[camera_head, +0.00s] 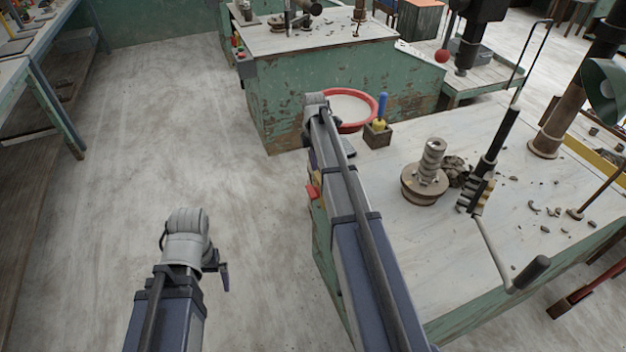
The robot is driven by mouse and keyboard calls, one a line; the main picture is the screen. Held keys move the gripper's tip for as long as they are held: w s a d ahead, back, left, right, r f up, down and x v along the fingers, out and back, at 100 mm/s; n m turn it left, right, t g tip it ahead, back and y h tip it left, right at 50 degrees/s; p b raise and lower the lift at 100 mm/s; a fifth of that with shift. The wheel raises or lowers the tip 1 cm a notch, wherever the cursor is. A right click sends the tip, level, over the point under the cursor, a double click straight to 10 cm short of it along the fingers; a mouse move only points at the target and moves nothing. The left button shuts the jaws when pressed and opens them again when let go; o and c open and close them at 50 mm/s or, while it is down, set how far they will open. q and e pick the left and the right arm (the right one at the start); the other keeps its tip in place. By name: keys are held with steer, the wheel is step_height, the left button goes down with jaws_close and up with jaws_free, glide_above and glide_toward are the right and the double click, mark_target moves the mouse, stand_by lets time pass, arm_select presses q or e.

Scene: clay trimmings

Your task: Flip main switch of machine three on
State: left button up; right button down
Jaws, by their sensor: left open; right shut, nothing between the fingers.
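A red switch part (312,191) shows on the left side of the near green machine table (480,245), partly hidden by my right arm; its position cannot be read. No number shows on the machine. My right gripper (312,158) is mostly hidden behind its own arm, just above the red part; it is shut and empty. I cannot tell if it touches the switch. My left gripper (224,278) hangs over bare floor at the lower left, apart from the machines, open and empty; only a dark tip of it shows.
The near table carries a spiral metal piece on a round base (424,183), a crank handle (533,272), a small wooden box (378,135) and clay scraps. A red-rimmed basin (350,108) is behind. Another green machine (320,90) stands farther back. Floor at left is free.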

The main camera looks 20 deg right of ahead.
mark_target(314, 197)
step_height(314, 197, down, 14)
steer(key=b, duration=1.3)
steer(key=shift+b, duration=0.35)
